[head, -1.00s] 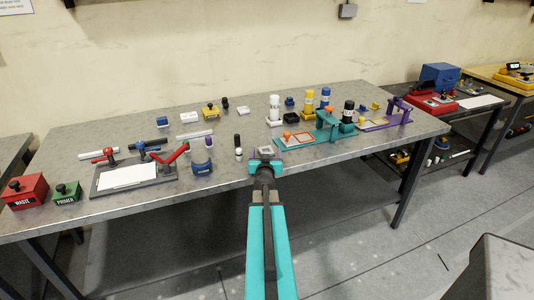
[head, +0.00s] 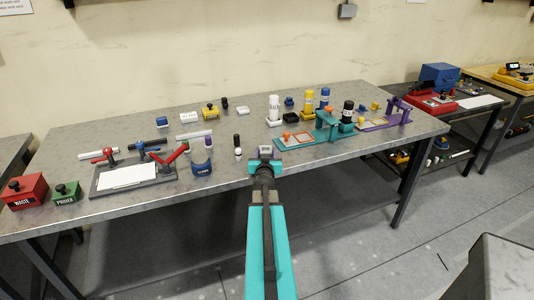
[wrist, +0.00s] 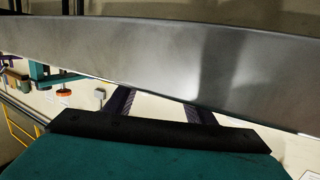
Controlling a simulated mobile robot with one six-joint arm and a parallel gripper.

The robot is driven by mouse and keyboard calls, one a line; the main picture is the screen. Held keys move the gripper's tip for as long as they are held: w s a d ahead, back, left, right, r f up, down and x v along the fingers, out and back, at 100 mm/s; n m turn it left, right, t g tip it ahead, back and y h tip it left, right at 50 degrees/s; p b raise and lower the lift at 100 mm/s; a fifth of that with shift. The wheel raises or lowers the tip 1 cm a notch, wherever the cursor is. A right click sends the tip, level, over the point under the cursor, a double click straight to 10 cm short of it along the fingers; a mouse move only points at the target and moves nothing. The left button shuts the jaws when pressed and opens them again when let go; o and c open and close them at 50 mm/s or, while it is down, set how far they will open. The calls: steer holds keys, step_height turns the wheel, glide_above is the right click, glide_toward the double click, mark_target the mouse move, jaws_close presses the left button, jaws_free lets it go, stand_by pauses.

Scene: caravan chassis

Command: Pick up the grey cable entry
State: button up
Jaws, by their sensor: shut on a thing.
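My gripper (head: 266,151) is at the front edge of the grey bench, near the middle of the head view. It is shut on a small grey piece, which I take to be the grey cable entry (head: 266,149). The piece sits between the jaws and is too small there to show detail. In the wrist view, a broad smooth grey surface (wrist: 170,62) crosses the picture close to the camera. It hides the ends of my two dark fingers, and I cannot tell for sure whether it is the held piece.
The bench top (head: 330,165) is bare just right of my gripper. A teal fixture (head: 310,139) stands behind to the right. A white bottle (head: 274,106) stands behind.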

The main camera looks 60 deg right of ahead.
steer(key=shift+r, duration=0.15)
step_height(320, 180, up, 10)
steer(key=p, duration=0.8)
stand_by(0.6)
